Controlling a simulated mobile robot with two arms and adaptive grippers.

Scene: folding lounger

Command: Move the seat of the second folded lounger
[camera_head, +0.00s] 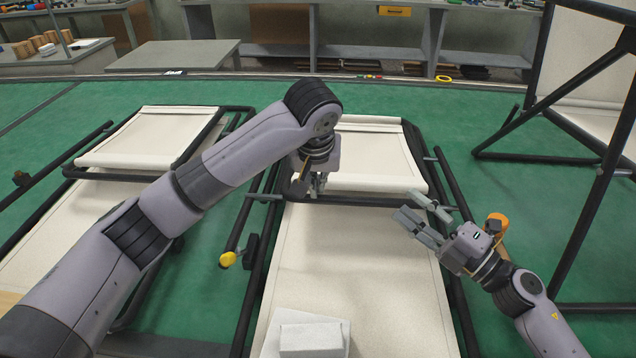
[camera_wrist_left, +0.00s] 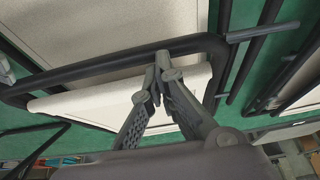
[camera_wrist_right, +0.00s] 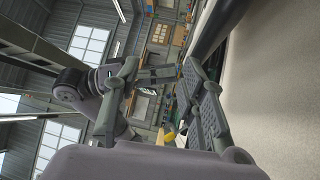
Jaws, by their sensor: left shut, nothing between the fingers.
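A folded lounger lies in the middle of the head view, with a cream seat panel (camera_head: 375,155) and dark tube frame at its far end and a long cream sheet (camera_head: 350,255) nearer me. Another folded lounger (camera_head: 150,140) lies at the left. I cannot tell which is the second. My left gripper (camera_head: 318,188) is shut and empty above the near left part of the middle panel. In the left wrist view its fingertips (camera_wrist_left: 165,65) meet close by the dark frame bar (camera_wrist_left: 100,68). My right gripper (camera_head: 422,212) is open and empty over the middle lounger's right side.
A light block (camera_head: 312,338) rests on the near part of the middle lounger. A standing frame with cream fabric (camera_head: 590,85) rises at the right. Workbenches (camera_head: 370,52) line the back. Green floor (camera_head: 500,210) shows between the loungers and the standing frame.

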